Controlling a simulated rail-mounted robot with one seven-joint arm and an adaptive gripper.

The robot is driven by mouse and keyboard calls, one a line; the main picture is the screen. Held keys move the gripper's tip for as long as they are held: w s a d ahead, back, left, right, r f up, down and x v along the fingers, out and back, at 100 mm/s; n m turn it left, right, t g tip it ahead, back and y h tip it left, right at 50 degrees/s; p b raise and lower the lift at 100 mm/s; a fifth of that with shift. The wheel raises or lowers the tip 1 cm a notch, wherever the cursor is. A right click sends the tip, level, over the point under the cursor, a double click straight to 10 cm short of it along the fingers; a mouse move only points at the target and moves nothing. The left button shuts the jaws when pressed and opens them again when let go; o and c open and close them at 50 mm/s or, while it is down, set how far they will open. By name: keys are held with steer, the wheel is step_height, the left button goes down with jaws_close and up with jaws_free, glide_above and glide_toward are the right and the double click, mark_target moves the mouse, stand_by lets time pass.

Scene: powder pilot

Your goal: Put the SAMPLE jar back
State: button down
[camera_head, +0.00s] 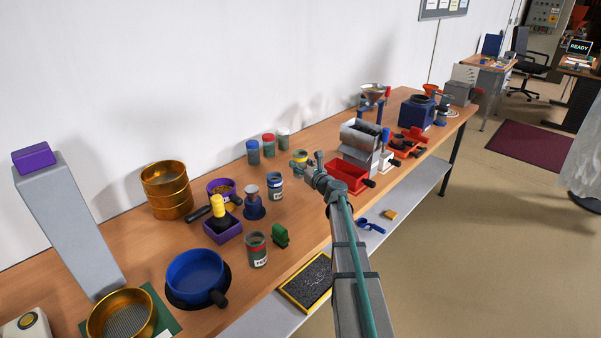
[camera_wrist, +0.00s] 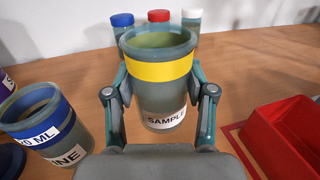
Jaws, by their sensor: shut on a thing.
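The SAMPLE jar (camera_wrist: 160,95) is a grey-green, open-topped jar with a yellow band and a white SAMPLE label. It is upright between the two fingers of my gripper (camera_wrist: 160,100), which is shut on it. In the head view the jar (camera_head: 299,157) shows at the gripper's far left side, over the wooden bench (camera_head: 315,212). My gripper (camera_head: 309,168) is partly hidden by my own wrist there. I cannot tell whether the jar's base touches the bench.
Blue-lidded (camera_head: 253,153), red-lidded (camera_head: 268,146) and white-lidded (camera_head: 283,139) jars stand behind, near the wall. A blue-banded FINE jar (camera_wrist: 45,128) stands close on the left. A red tray (camera_wrist: 285,140) lies close on the right. Bare bench shows between them.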

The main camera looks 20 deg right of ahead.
steer(key=shift+w+f, duration=0.2)
steer(key=shift+f, duration=0.05)
steer(key=shift+w+d+f, duration=0.1)
steer(key=shift+w+f, duration=0.05)
steer(key=shift+f, duration=1.55)
steer(key=shift+f+b, duration=0.25)
steer(key=shift+b, duration=0.05)
steer(key=shift+c, duration=1.9)
jaws_free()
steer(key=shift+r, duration=0.1)
steer(key=shift+r, duration=0.15)
steer(key=s, duration=0.4)
steer(key=s+d, duration=0.1)
steer(key=s, duration=0.3)
steer(key=s+b, duration=0.1)
steer(key=s, duration=0.3)
steer(key=shift+d, duration=0.25)
